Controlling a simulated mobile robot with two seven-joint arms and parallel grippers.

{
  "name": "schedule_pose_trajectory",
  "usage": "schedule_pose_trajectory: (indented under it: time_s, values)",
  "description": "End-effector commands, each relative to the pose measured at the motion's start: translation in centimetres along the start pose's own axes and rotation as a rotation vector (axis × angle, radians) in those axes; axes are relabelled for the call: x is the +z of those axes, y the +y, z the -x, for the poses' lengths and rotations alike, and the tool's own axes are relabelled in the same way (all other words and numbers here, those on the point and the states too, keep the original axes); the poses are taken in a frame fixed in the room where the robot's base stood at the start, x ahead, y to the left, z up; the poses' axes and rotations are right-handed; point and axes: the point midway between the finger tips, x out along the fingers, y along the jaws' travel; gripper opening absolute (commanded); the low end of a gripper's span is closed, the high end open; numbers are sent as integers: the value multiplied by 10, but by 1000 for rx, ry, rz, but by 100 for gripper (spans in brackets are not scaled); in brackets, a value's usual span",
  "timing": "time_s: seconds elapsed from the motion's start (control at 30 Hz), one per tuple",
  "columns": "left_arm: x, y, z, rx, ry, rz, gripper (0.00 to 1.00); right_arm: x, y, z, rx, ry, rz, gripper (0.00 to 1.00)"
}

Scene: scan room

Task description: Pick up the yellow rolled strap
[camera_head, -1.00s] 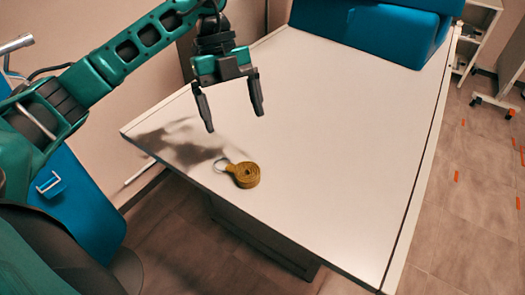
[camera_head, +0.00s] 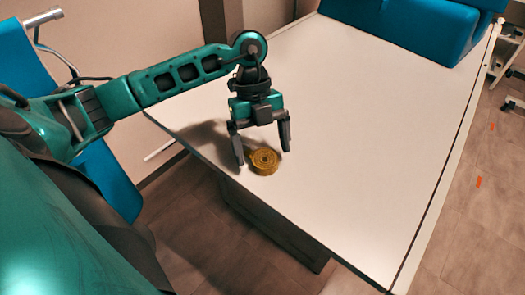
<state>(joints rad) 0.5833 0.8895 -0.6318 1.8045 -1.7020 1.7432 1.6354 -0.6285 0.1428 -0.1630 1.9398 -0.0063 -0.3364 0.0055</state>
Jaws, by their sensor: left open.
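The yellow rolled strap (camera_head: 264,161) lies on the white table top (camera_head: 350,130), near its front left edge. Its coil faces up, and the ring seen earlier at its left side is hidden now. My left gripper (camera_head: 263,158) points down at the strap with its fingers open. One finger is at the left of the coil and the other at its right. I cannot tell whether either finger touches it. My right gripper is not in view.
A blue cushion (camera_head: 410,25) stands at the far end of the table. A blue padded chair (camera_head: 105,175) with a metal handle is at the left, under my arm. The middle and right of the table are clear.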

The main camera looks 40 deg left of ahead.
Motion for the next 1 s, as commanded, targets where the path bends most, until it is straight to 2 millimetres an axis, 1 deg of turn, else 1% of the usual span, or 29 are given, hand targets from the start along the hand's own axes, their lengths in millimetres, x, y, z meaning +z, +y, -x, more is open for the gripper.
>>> schedule_pose_trajectory:
  time_s: [0.03, 0.13, 0.37, 1.0]
  values:
    - [0, 0, -7, 1, 2, -1, 94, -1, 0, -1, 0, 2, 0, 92]
    - [0, 0, -13, 0, 0, -1, 94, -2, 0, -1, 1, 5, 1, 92]
    - [0, 0, -14, -1, 0, -1, 94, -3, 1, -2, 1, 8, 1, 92]
    - [0, 0, -13, -1, 0, 0, 33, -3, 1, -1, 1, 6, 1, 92]
